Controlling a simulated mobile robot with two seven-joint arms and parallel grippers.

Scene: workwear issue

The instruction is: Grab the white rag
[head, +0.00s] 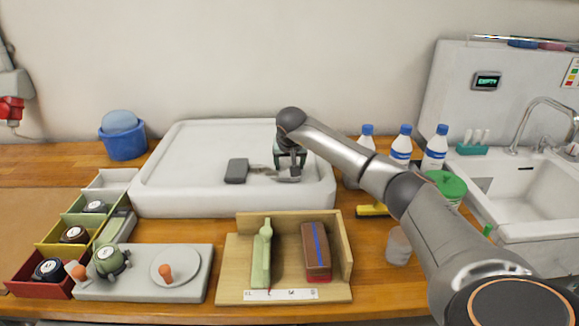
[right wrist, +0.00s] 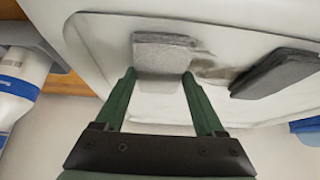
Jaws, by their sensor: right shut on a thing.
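My right gripper (head: 291,160) reaches down into the right part of the large white tray (head: 165,203). In the right wrist view its two green fingers (right wrist: 159,75) are shut on a pale grey-white folded rag (right wrist: 165,54), whose near edge lies between the fingertips. The rag also shows small under the gripper in the head view (head: 289,178), partly hidden by it. It seems to be still at the tray floor; I cannot tell if it is lifted. A darker grey folded cloth (head: 237,171) lies to its left in the tray. My left gripper is out of view.
Several white bottles with blue caps (head: 402,146) stand right of the tray, behind my right arm. A wooden stand (head: 230,268) with a green and a brown item is in front. Coloured bins (head: 60,235) are at left, a sink (head: 525,180) at right.

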